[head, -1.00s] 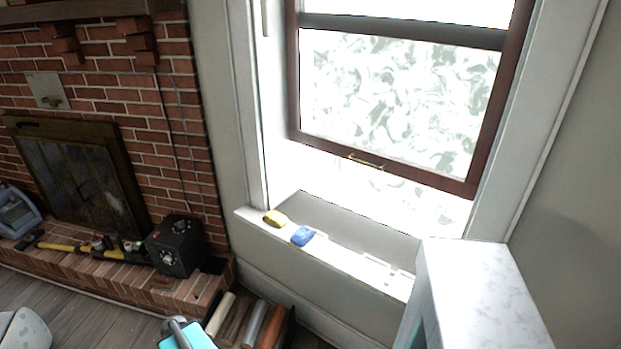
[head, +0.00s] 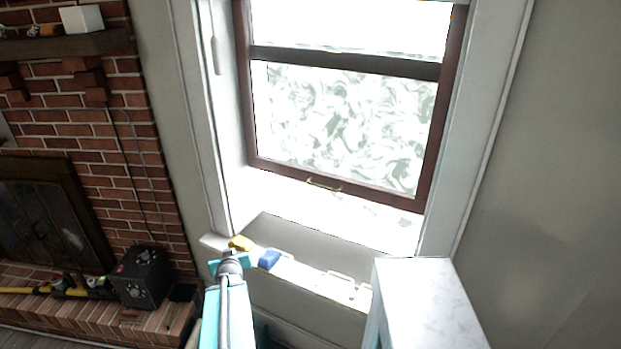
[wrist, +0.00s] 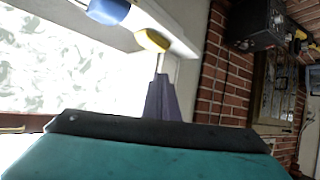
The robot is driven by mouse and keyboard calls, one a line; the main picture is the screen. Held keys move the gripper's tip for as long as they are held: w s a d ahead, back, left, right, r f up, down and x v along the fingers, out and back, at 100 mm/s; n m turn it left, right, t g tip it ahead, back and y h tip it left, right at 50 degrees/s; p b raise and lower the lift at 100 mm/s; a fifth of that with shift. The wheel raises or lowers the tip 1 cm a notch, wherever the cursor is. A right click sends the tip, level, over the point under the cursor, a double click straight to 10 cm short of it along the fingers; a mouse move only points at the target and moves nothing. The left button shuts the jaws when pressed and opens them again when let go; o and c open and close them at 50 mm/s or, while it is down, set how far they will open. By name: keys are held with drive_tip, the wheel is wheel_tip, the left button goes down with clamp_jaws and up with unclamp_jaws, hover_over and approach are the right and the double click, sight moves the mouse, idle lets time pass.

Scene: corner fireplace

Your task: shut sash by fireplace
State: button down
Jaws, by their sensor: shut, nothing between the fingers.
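The window sash (head: 345,180) has a dark red-brown frame around frosted, patterned glass. A bright gap shows between its bottom rail and the sill (head: 310,272), so it is raised. A small brass handle (head: 323,185) is on the bottom rail; it also shows at the left edge of the wrist view (wrist: 12,129). My gripper (head: 229,265) is shut and empty, in front of the sill's left part and below and left of the handle, apart from it in the picture. In the wrist view, my gripper's dark-edged teal body (wrist: 160,130) fills the bottom; its fingertips are not clear.
A yellow object (head: 241,243) and a blue object (head: 269,260) lie on the sill. A marble-topped stand (head: 425,300) is at the lower right. The brick fireplace (head: 105,140) is left, with a black box (head: 142,277) on its hearth. The space before the glass is clear.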

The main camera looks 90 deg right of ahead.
drive_tip(key=s+d+r+m+g+h+p, duration=0.2)
drive_tip(key=s+d+r, duration=0.1)
drive_tip(key=s+r, duration=0.8)
drive_tip(key=s+d+r+m+g+h+p, duration=0.2)
drive_tip(key=s+d+r+h+p, duration=0.1)
drive_tip(key=s+r, duration=0.8)
drive_tip(key=s+d, duration=0.1)
drive_tip(key=s, duration=0.3)
drive_tip(key=shift+s+d+r+g+h, duration=0.3)
drive_tip(key=shift+s, duration=0.05)
drive_tip(key=shift+w, duration=0.25)
